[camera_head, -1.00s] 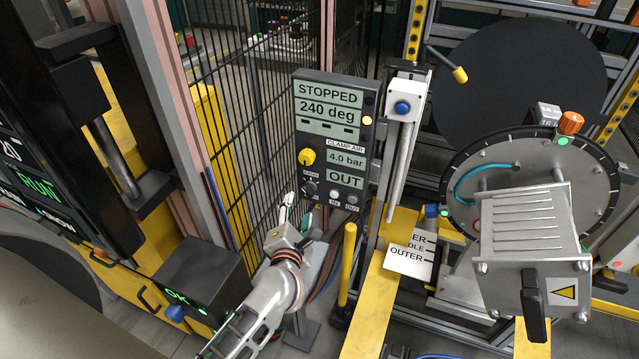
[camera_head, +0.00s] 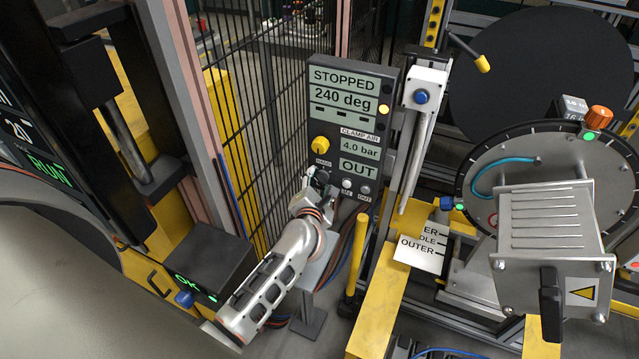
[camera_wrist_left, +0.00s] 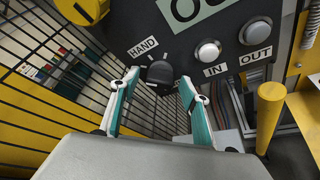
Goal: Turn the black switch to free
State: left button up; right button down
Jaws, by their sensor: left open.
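The black switch (camera_wrist_left: 160,71) sits low on the dark control panel (camera_head: 325,128), with a HAND label (camera_wrist_left: 143,47) at its upper left in the left wrist view. Another label below it is mostly hidden. My left gripper (camera_wrist_left: 158,80) is open, its two teal-and-white fingers on either side of the switch, tips close to it. I cannot tell whether they touch it. In the head view my left gripper (camera_head: 311,184) is at the panel's lower left and largely covers the switch. My right gripper is not in view.
A yellow knob (camera_head: 320,143) is above the switch. The white IN button (camera_wrist_left: 208,51) and OUT button (camera_wrist_left: 257,28) are to its right. The panel reads STOPPED, 240 deg, 4.0 bar, OUT. A yellow post (camera_head: 357,255) stands below right, and a black mesh fence is behind.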

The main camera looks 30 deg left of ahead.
pick_arm(q)
jog(key=c, duration=1.1)
jog(key=m, duration=0.1)
jog(key=m+t+y, duration=0.1)
jog(key=m, duration=0.1)
jog(key=shift+d+f+m+y, duration=0.15)
jog(key=shift+m+y, duration=0.15)
jog(key=shift+m+t+y+b, duration=0.45)
jog(key=shift+m+t+y, duration=0.15)
jog(key=shift+m, duration=1.2)
jog(key=o, duration=1.1)
